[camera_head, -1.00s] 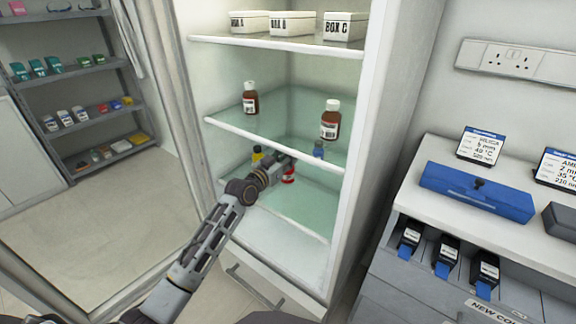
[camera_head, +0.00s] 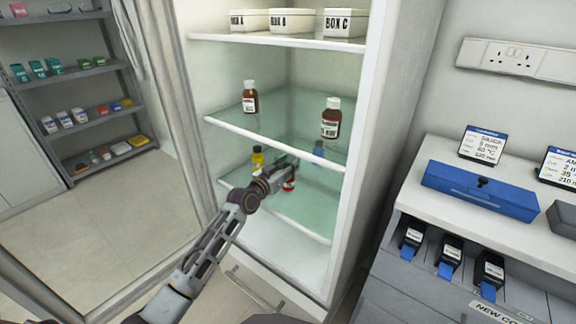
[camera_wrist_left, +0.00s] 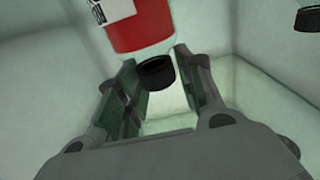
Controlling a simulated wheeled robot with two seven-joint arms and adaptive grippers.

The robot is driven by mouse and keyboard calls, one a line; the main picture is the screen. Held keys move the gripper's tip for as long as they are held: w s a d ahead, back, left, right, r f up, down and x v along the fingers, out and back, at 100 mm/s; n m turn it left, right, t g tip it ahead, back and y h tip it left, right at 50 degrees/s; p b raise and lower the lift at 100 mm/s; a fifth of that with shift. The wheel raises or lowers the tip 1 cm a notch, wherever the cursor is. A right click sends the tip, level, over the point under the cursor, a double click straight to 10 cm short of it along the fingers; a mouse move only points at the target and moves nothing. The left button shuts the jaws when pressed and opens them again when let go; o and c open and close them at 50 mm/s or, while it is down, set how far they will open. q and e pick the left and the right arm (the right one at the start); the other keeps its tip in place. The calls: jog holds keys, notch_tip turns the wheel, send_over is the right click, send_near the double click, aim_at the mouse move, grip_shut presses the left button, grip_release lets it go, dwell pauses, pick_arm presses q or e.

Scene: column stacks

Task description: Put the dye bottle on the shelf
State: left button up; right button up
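A small red bottle (camera_head: 289,184) stands on the lower glass shelf of the open white cabinet, partly hidden by my left gripper (camera_head: 288,164). In the left wrist view the red bottle (camera_wrist_left: 140,25) shows a white label and a black cap. My left gripper (camera_wrist_left: 163,82) is open there, with its fingers apart and the cap showing between the fingertips; I cannot tell whether they touch it. A yellow bottle (camera_head: 257,160) stands to the left, and a blue bottle (camera_head: 318,152) to the right. My right gripper is not in view.
Two brown bottles (camera_head: 331,118) stand on the middle shelf (camera_head: 270,141), just above my left gripper. White boxes (camera_head: 293,21) sit on the top shelf. A counter with a blue case (camera_head: 480,190) is at the right. A grey rack (camera_head: 75,72) stands at the far left.

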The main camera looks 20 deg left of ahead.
pick_arm(q)
jog(key=shift+o, duration=0.6)
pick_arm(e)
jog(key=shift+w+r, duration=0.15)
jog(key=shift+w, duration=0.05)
pick_arm(q)
jog(key=shift+r, duration=0.2)
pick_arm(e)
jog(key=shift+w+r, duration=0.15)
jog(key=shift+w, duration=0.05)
pick_arm(q)
jog(key=shift+p+v, duration=0.3)
jog(key=shift+v, duration=0.7)
jog(key=p+v, duration=0.1)
jog(key=v, duration=0.9)
jog(key=shift+p, duration=0.3)
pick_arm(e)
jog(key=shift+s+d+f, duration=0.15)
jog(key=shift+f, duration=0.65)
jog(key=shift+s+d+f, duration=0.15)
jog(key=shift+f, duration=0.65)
pick_arm(q)
jog(key=shift+f, duration=0.1)
jog(key=shift+f, duration=0.1)
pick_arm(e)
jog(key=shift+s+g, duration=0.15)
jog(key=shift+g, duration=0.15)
